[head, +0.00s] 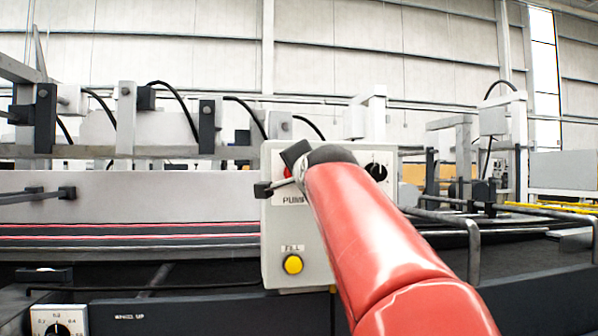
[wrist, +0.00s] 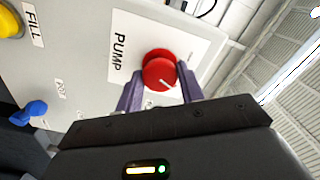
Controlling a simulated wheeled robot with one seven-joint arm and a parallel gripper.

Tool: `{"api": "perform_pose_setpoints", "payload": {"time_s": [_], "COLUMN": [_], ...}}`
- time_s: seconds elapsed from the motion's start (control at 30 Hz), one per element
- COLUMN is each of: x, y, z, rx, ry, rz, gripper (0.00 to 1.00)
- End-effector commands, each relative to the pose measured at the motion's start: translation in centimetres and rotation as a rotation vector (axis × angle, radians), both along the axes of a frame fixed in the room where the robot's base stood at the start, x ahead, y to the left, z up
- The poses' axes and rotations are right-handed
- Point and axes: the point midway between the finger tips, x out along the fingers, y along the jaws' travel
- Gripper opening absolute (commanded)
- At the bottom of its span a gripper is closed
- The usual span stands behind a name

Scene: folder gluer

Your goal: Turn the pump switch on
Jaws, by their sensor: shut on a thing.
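The pump switch is a round red knob (wrist: 158,68) with a white pointer line, beside the PUMP label (wrist: 120,46) on a grey control box. In the wrist view the two fingers of my gripper (wrist: 160,76) stand on either side of the knob and are shut on it. In the head view only a red sliver of the knob (head: 287,170) shows; my gripper (head: 282,178) and red arm hide the rest. The position marks around the knob are mostly hidden, so I cannot tell its setting.
The control box (head: 280,230) also carries a yellow FILL button (head: 292,264) and a black knob (head: 376,171). The wrist view shows a blue knob (wrist: 28,113) too. A bent metal bar (head: 473,245) stands to the right of my arm. Machine rails run along the left.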

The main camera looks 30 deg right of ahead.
Motion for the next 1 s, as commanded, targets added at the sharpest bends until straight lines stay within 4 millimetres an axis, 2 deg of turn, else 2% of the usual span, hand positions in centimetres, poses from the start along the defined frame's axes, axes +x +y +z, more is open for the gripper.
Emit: {"api": "perform_pose_setpoints", "payload": {"time_s": [0.4,0.93,0.97,1.0], "x": [0.03,0.03,0.03,0.03], "y": [-0.02,-0.03,-0.03,-0.03], "z": [-0.1,-0.13,-0.13,-0.13], "rx": [0.177,0.2,0.2,0.2], "ry": [-0.047,-0.054,-0.054,-0.054], "rz": [0.0,-0.001,-0.001,-0.001], "gripper": [0.15,0.15,0.39,0.44]}}
